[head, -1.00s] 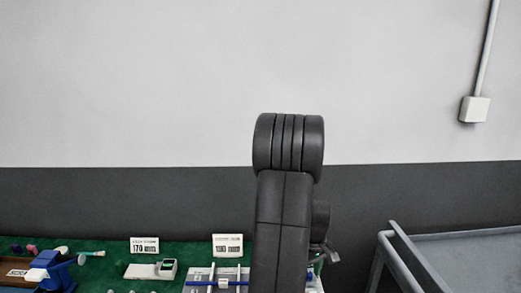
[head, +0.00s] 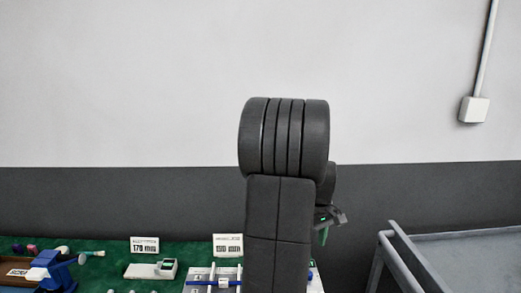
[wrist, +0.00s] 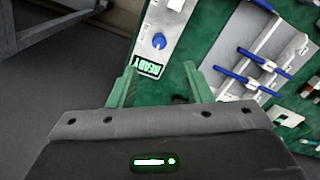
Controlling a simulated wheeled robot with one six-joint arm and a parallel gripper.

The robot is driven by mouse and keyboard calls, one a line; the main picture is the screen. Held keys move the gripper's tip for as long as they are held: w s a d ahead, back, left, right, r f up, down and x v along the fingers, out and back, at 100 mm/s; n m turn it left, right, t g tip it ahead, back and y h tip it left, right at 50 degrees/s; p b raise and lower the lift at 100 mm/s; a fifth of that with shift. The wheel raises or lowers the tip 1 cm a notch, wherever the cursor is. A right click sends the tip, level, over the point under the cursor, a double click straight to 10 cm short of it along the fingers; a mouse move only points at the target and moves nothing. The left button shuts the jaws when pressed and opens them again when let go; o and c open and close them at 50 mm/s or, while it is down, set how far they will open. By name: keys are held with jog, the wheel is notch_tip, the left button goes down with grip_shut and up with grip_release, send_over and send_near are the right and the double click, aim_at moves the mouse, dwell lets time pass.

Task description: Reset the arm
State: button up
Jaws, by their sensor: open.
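My gripper (wrist: 162,85) is open and empty in the wrist view. Its two green fingers stand apart, with green bench surface and a plate marked READY (wrist: 150,66) showing beyond them. In the head view my arm rises in the middle, and part of my gripper (head: 325,228) shows at its right side above the bench. The arm hides part of the bench and the fixture behind it.
The green bench (head: 110,262) holds a blue vise (head: 52,268), a small grey device (head: 150,270), two sign cards and a metal fixture with blue rods (head: 205,283). A grey cart (head: 450,262) stands at the right.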

notch_tip(320, 180, down, 12)
jog(key=shift+f, duration=0.1)
jog(key=shift+w+r+m, duration=0.15)
jog(key=shift+r+m, duration=0.1)
jog(key=shift+m, duration=0.25)
jog(key=shift+m+p, duration=0.4)
jog(key=shift+m, duration=0.4)
jog(key=m+p, duration=0.1)
jog(key=m, duration=0.4)
jog(key=shift+a+p, duration=0.1)
jog(key=shift+p, duration=0.25)
jog(key=m+p, duration=0.1)
jog(key=m, duration=0.3)
jog(key=shift+r+p, duration=0.1)
jog(key=shift+p, duration=0.2)
jog(key=m+p, duration=0.1)
jog(key=m, duration=0.3)
jog(key=shift+a+p, duration=0.1)
jog(key=shift+p, duration=0.3)
jog(key=shift+r, duration=1.15)
